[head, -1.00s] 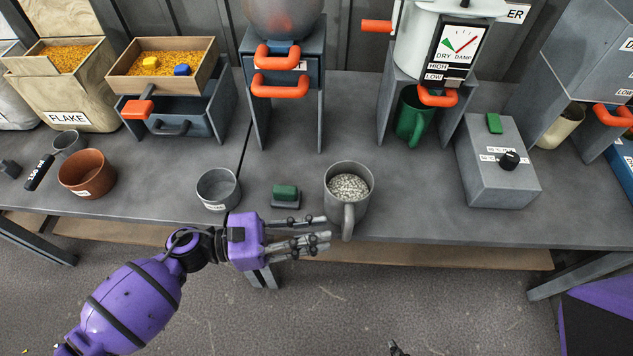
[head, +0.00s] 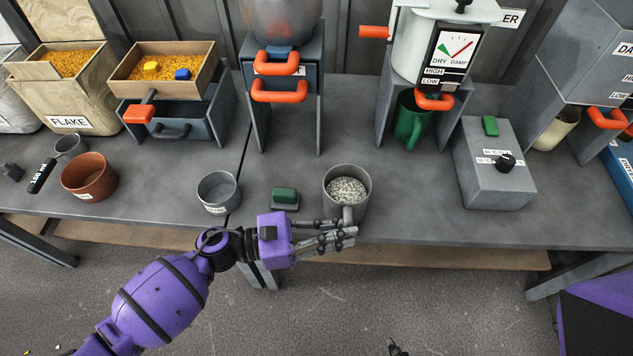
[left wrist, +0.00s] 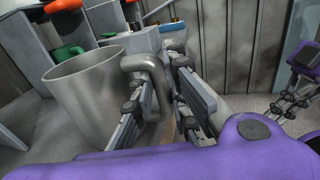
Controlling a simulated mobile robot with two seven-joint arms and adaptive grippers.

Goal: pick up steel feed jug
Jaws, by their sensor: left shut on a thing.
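The steel feed jug (head: 346,187) is a grey metal cup filled with pale pellets. It stands upright near the front edge of the bench in the head view, with its handle facing the front. My left gripper (head: 345,238) is at the handle, its fingers shut on it. In the left wrist view the jug (left wrist: 88,92) is on the left, and its handle (left wrist: 146,68) runs between the fingers of the left gripper (left wrist: 166,88). The jug's base is partly hidden by the fingers. Only a small dark tip, perhaps of my right gripper (head: 397,348), shows at the bottom edge.
A brown pot (head: 90,176) is farther left. A grey control box (head: 494,170) is to the right. A green mug (head: 408,122) sits under the gauge machine.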

